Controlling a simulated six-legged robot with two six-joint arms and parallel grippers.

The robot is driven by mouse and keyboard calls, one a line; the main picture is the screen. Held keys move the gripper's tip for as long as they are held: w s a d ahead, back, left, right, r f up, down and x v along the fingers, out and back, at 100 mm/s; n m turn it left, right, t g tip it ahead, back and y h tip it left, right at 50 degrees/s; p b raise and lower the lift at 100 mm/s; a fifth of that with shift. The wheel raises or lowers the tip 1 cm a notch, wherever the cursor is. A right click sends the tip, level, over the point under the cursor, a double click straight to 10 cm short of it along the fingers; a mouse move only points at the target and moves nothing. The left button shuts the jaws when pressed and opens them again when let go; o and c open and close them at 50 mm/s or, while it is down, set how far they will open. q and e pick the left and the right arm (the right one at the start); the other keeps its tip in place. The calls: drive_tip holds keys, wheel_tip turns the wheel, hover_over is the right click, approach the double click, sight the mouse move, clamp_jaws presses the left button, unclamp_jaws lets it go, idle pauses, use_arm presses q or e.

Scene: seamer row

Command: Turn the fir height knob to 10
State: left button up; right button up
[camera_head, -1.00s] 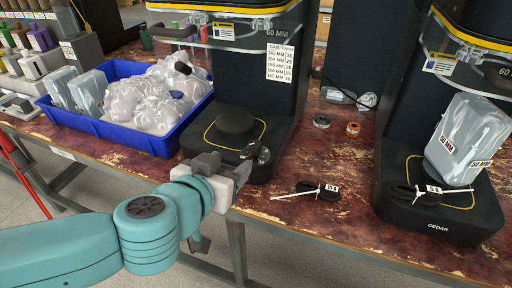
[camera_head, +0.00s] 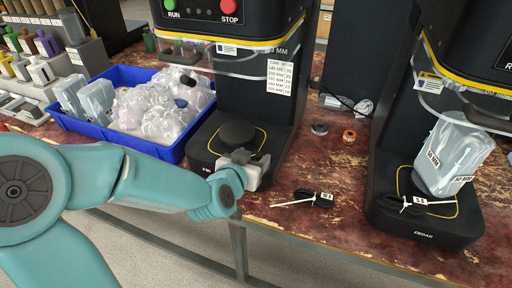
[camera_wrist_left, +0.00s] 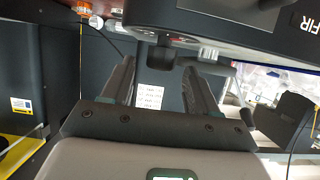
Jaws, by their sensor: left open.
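The fir seamer is the black machine in the middle of the head view, with its base (camera_head: 205,150) and a round black plate on it. Its FIR lettering shows in the wrist view on the black base (camera_wrist_left: 240,22). A small dark round knob (camera_wrist_left: 159,57) shows there under the base edge, just beyond and between my fingertips; I cannot read its setting. My left gripper (camera_head: 250,163) is open at the base's front right corner and hides the knob area in the head view. Its two fingers (camera_wrist_left: 160,72) are apart in the wrist view. My right gripper is not in view.
A height chart card (camera_head: 279,77) hangs on the fir machine. A blue bin (camera_head: 165,151) of plastic items stands left. The cedar seamer (camera_head: 425,222) with a clear container stands right. A tagged black item (camera_head: 322,199) and two small rings lie on the table between the machines.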

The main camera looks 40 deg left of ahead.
sight(256, 155)
use_arm(q)
drive_tip(key=shift+b+x, duration=0.3)
drive_tip(key=shift+x, duration=0.55)
drive_tip(key=shift+w+a+f, duration=0.15)
drive_tip(key=shift+w+f, duration=0.1)
drive_tip(key=shift+w, duration=0.35)
